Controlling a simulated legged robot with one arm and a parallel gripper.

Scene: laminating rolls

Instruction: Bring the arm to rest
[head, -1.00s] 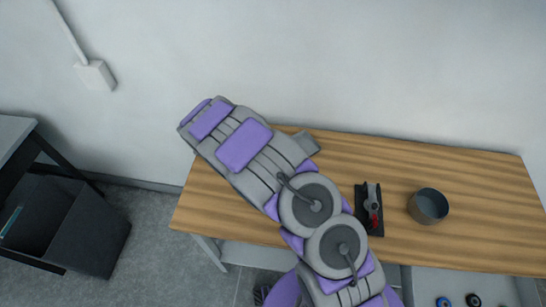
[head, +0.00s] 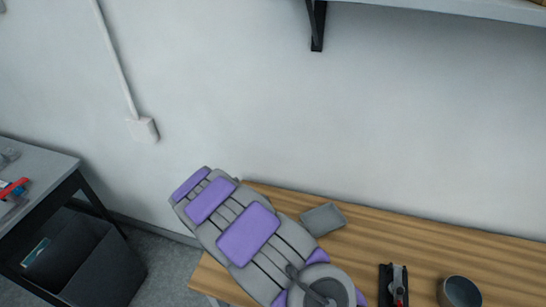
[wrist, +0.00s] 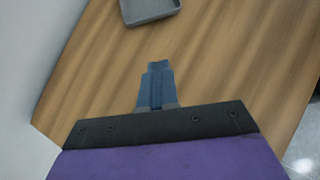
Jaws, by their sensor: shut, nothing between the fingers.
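My gripper (wrist: 156,84) shows in the wrist view as blue-grey fingers closed together, with nothing between them. It is above the wooden tabletop, with a grey tray beyond its tips. In the head view my grey and purple arm reaches across the left end of the wooden table (head: 430,237). The gripper itself cannot be made out in the head view.
The small grey tray (head: 323,219) lies on the table near the wall, right of my arm. A black stand with a grey and red tool (head: 397,288) and a dark round cup (head: 460,292) are farther right. A side table (head: 40,172) and a dark bin (head: 105,265) stand at left. A shelf bracket (head: 318,25) is above.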

